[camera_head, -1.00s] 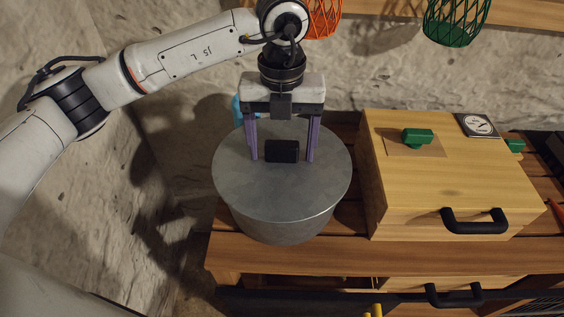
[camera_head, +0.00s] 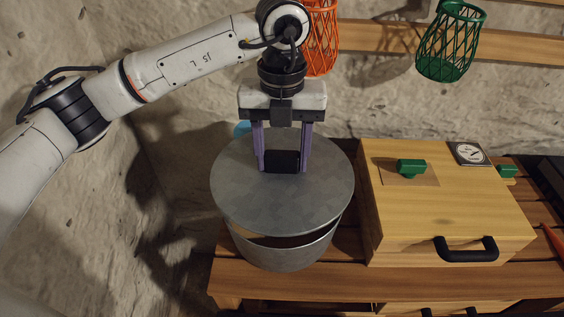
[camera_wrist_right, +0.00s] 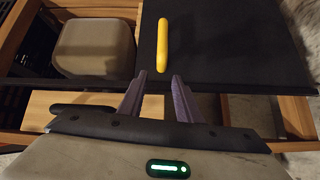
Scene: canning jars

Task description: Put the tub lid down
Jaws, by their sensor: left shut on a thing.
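The round grey metal tub lid (camera_head: 275,205) with a black block knob (camera_head: 282,162) is in the head view. My left gripper (camera_head: 282,166) is shut on the knob, its purple fingers on either side. The lid is raised off the metal tub (camera_head: 290,258) and hangs just above it. A dark gap shows at the front, with something light brown inside. The lid hides most of the tub's opening. My right gripper (camera_wrist_right: 160,76) shows in the right wrist view, its fingers apart with nothing between them.
A wooden box (camera_head: 440,210) with a black handle and green knob stands right of the tub on the slatted wooden bench (camera_head: 300,283). Orange (camera_head: 320,45) and green (camera_head: 450,42) baskets hang behind. A yellow bar (camera_wrist_right: 162,45) lies ahead of my right gripper on a dark surface.

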